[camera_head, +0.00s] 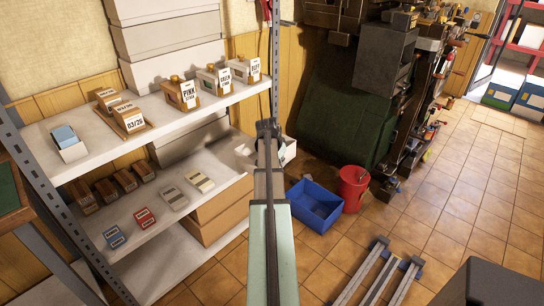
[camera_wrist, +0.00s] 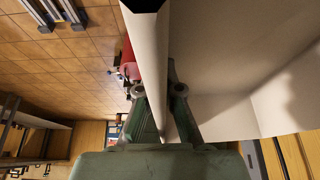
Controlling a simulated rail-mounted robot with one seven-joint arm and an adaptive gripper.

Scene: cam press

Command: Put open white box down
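The open white box is seen close up in the wrist view, with its thin wall (camera_wrist: 153,60) standing between my fingers and its pale inside (camera_wrist: 235,75) to the right. My gripper (camera_wrist: 160,92) has one finger on each side of this wall and is shut on it. In the head view, my gripper (camera_head: 268,130) is at the far end of my arm, and white parts of the box (camera_head: 290,150) show beside it. My arm hides most of the box there, so I cannot tell whether its underside touches anything.
A shelf rack (camera_head: 170,118) with small labelled boxes stands at the left. A blue bin (camera_head: 317,204) and a red bucket (camera_head: 352,188) stand on the tiled floor (camera_head: 450,215) right of my arm. Dark machinery (camera_head: 345,100) stands behind. Metal rails (camera_head: 380,275) lie at the lower right.

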